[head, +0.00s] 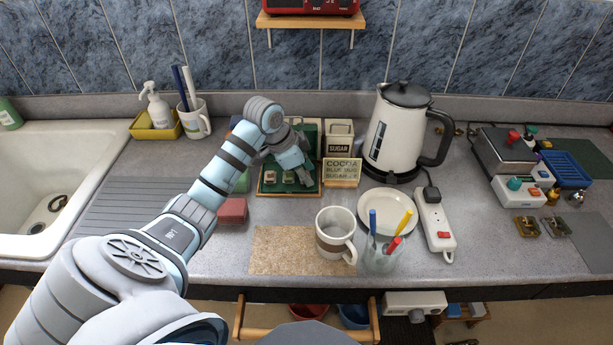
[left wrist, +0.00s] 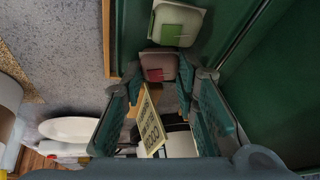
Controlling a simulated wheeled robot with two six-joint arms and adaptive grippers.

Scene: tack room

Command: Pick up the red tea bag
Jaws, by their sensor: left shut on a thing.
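The red tea bag (left wrist: 158,69), a pale packet with a red label, sits between the fingertips of my left gripper (left wrist: 159,80) in the left wrist view. In the head view, my left gripper (head: 298,177) reaches down over the green tray (head: 262,189) and is shut on this bag, low at the tray. The fingers partly hide it there. A similar tea bag with a green label (left wrist: 180,24) lies close beside it in the left wrist view. My right gripper is not in view.
A cork mat (head: 285,252) lies in front, mostly bare.

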